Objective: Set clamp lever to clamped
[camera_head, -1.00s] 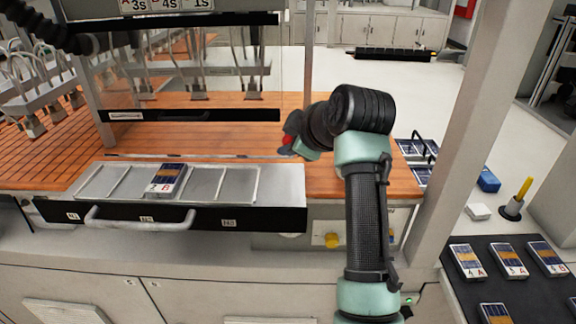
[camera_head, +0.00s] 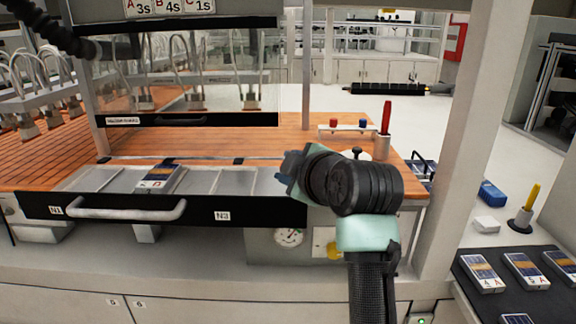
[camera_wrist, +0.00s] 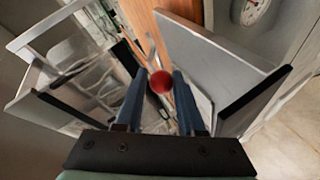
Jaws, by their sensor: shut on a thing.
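The clamp lever shows as a round red knob (camera_wrist: 160,82) in the wrist view, between the two dark blue fingers of my gripper (camera_wrist: 158,84). A short metallic piece next to the knob may be its arm. In the head view my gripper (camera_head: 285,168) is at the right end of the open drawer, just above the wooden bench. The lever is hidden behind my gripper there. My gripper is shut on the red knob. The lever's exact angle cannot be told.
The drawer (camera_head: 200,208) holds one labelled pack (camera_head: 158,180). A clear guard (camera_head: 195,70) stands behind it. A red-handled tool (camera_head: 386,117) stands on the bench to the right, near a rail with red and blue knobs (camera_head: 347,131). A gauge (camera_head: 289,237) is below my gripper.

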